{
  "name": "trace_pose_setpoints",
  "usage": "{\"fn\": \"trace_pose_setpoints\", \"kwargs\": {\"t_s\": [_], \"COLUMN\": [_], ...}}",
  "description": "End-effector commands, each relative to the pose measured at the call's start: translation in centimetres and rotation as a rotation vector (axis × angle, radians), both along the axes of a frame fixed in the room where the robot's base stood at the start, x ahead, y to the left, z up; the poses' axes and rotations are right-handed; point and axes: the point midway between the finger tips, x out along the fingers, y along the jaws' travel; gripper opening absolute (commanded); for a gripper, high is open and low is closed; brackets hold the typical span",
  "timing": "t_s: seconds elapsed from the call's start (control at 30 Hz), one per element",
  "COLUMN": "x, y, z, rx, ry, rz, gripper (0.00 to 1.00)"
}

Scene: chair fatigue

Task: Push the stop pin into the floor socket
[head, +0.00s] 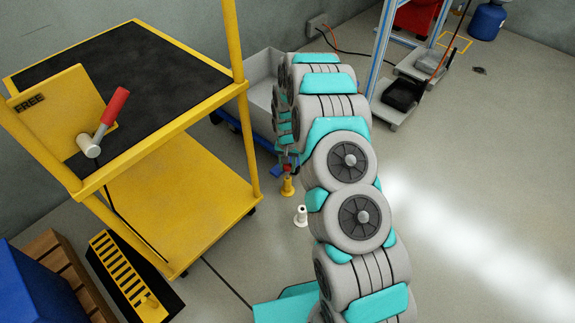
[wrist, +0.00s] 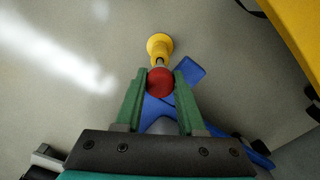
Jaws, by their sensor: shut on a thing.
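My gripper (wrist: 160,76) is shut on the round red knob of the stop pin (wrist: 160,83), with one green finger on each side. A short grey shaft shows between the knob and the yellow floor socket (wrist: 159,46); how deep it sits is hard to tell. In the head view the red knob (head: 287,167) is small and partly hidden by my arm, right above the yellow socket (head: 287,187), which stands upright on the floor.
A white flanged post (head: 301,216) stands on the floor close by. A grey bin (head: 262,78) on a blue base is behind. Open floor lies at right.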

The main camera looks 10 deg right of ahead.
Motion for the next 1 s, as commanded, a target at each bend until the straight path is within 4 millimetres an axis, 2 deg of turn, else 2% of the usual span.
{"fn": "trace_pose_setpoints", "kwargs": {"t_s": [0.83,0.87,1.0], "x": [0.0,0.0,0.0], "y": [0.0,0.0,0.0], "z": [-2.0,-1.9,-1.9], "rx": [0.0,0.0,0.0], "ry": [0.0,-0.001,0.0], "rz": [0.0,0.0,0.0], "gripper": [0.0,0.42,0.58]}}
